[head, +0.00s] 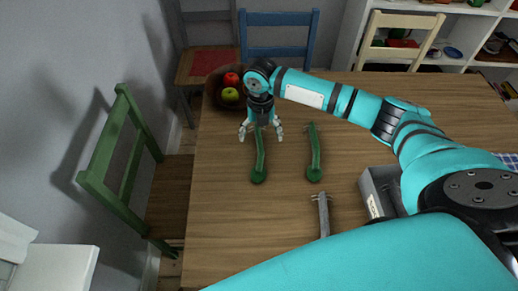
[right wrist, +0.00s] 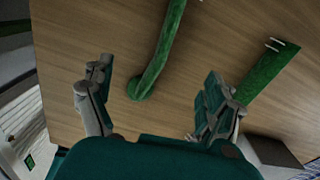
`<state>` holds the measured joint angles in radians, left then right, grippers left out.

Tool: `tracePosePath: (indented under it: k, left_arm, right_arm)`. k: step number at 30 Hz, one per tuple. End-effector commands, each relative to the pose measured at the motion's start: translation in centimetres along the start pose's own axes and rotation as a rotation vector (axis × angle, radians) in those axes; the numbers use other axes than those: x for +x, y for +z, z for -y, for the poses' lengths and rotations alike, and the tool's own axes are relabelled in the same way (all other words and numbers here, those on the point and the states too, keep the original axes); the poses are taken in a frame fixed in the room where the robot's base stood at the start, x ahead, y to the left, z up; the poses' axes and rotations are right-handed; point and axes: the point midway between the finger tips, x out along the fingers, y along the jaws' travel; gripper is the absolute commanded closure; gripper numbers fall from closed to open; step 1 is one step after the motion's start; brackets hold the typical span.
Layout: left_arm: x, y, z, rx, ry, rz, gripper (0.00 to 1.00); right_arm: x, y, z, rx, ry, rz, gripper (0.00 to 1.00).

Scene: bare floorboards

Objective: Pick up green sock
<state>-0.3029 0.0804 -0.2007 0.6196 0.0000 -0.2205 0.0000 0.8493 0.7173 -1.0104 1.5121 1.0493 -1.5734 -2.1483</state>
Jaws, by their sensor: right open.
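Two long, narrow green items lie on the wooden table (head: 215,220): a left one (head: 260,158) and a right one (head: 315,150). Each has a rounded end toward me. The shape does not clearly show whether either is a sock. My right gripper (head: 261,134) is open and empty, with its fingers on either side of the far part of the left green item. In the right wrist view, the left green item (right wrist: 160,55) runs between the open fingers (right wrist: 156,82), apart from both. The right green item (right wrist: 262,78) shows pale prongs at one end. My left gripper is out of view.
A dark bowl (head: 214,98) holds a red apple (head: 232,79) and a green apple (head: 230,94) just beyond the gripper. A grey pronged item (head: 324,214) and a grey box (head: 372,186) are nearer me. A green chair (head: 123,165) stands left of the table.

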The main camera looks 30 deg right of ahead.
Motion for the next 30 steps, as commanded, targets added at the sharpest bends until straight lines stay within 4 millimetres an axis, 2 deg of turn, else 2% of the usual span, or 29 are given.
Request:
tracePosePath:
  k: [3, 11, 18, 27, 30]
  left_arm:
    - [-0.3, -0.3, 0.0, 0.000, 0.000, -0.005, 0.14]
    - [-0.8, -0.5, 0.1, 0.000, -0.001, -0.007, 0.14]
    - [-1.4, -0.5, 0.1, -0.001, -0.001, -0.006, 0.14]
    - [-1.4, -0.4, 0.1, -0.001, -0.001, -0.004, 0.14]
    - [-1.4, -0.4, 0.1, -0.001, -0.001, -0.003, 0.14]
  right_arm:
    - [1.6, 0.0, 0.0, 0.001, -0.001, -0.002, 0.12]
    - [3.5, -0.1, 0.1, 0.001, -0.001, -0.002, 0.12]
    - [7.0, -0.1, 0.1, 0.000, 0.000, -0.002, 0.12]
    - [7.7, 0.0, 0.1, -0.001, 0.000, 0.001, 0.12]
    - [7.7, 0.0, 0.1, 0.000, 0.000, 0.001, 0.23]
